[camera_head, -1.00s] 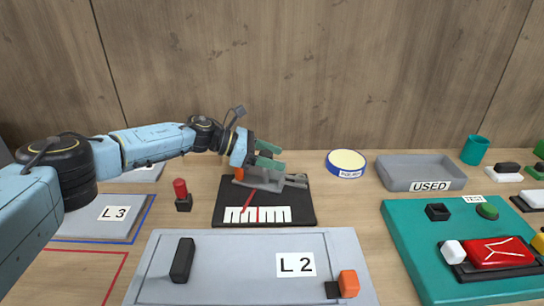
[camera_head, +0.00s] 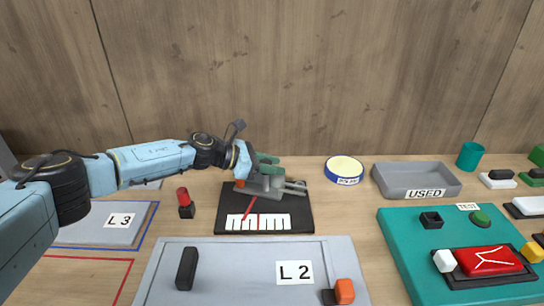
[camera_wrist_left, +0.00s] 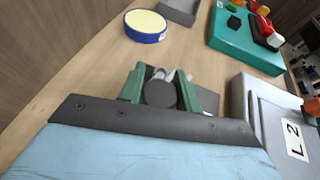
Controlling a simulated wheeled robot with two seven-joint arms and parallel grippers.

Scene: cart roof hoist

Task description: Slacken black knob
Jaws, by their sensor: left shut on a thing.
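A grey fixture (camera_head: 283,191) stands on a black board (camera_head: 302,213) with a white scale (camera_head: 259,221) and a red pointer (camera_head: 250,207). My left gripper (camera_head: 270,163), with green fingers, is at the top of this fixture. In the left wrist view a dark round knob (camera_wrist_left: 160,94) sits between the two green fingers of my left gripper (camera_wrist_left: 168,82), which are shut on it. In the head view the knob is hidden by the fingers. My right gripper is not in view.
A small red-topped part (camera_head: 184,196) stands left of the board. A grey L2 plate (camera_head: 225,268) lies in front, with a black block (camera_head: 186,269) on it. A blue-rimmed round dish (camera_head: 345,170), a USED tray (camera_head: 417,180) and a teal board (camera_head: 400,235) are to the right.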

